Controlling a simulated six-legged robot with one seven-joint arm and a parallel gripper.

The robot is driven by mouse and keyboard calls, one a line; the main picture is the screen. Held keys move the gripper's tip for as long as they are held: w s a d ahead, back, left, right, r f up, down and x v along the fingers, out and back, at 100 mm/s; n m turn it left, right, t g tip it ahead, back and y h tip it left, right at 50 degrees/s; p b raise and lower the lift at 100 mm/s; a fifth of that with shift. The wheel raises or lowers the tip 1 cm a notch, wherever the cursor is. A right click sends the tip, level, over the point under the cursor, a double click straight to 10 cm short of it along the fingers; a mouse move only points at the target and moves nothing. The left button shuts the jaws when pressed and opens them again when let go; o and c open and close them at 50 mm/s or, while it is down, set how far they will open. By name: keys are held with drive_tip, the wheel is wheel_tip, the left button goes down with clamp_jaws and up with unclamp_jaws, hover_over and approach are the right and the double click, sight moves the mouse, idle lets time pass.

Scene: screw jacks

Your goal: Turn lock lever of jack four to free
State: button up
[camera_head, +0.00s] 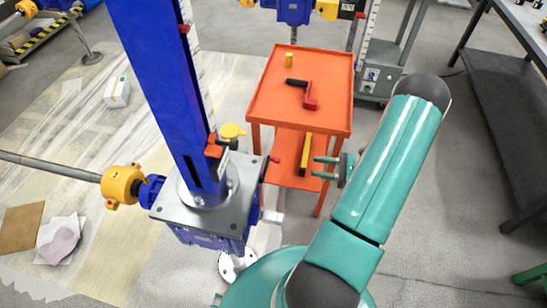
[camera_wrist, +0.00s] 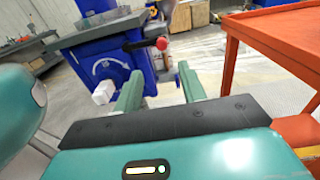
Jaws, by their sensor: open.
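A blue screw jack (camera_head: 165,90) stands upright on a grey plate (camera_head: 170,207) over a blue housing; I cannot read a jack number. A black lever with a red knob (camera_head: 275,159) sticks out at the plate's right side. In the wrist view this lever (camera_wrist: 134,45) juts right from the blue housing (camera_wrist: 101,66), just under the plate, near a white curved arrow. My gripper (camera_head: 322,167) is open and empty, to the right of the red knob and apart from it. In the wrist view its fingers (camera_wrist: 160,85) point toward the housing, below the knob.
An orange cart (camera_head: 268,112) stands close behind my gripper, holding a red-and-black crank (camera_head: 308,95) and a yellow cylinder (camera_head: 288,59). A white square stub (camera_wrist: 103,92) sticks out low on the housing. A yellow coupling (camera_head: 122,186) and shaft are at left.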

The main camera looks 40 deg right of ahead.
drive_tip(key=shift+s+d+f, duration=0.1)
drive_tip(key=shift+s, duration=0.05)
drive_tip(key=x, duration=1.3)
drive_tip(key=shift+w, duration=0.3)
clamp_jaws()
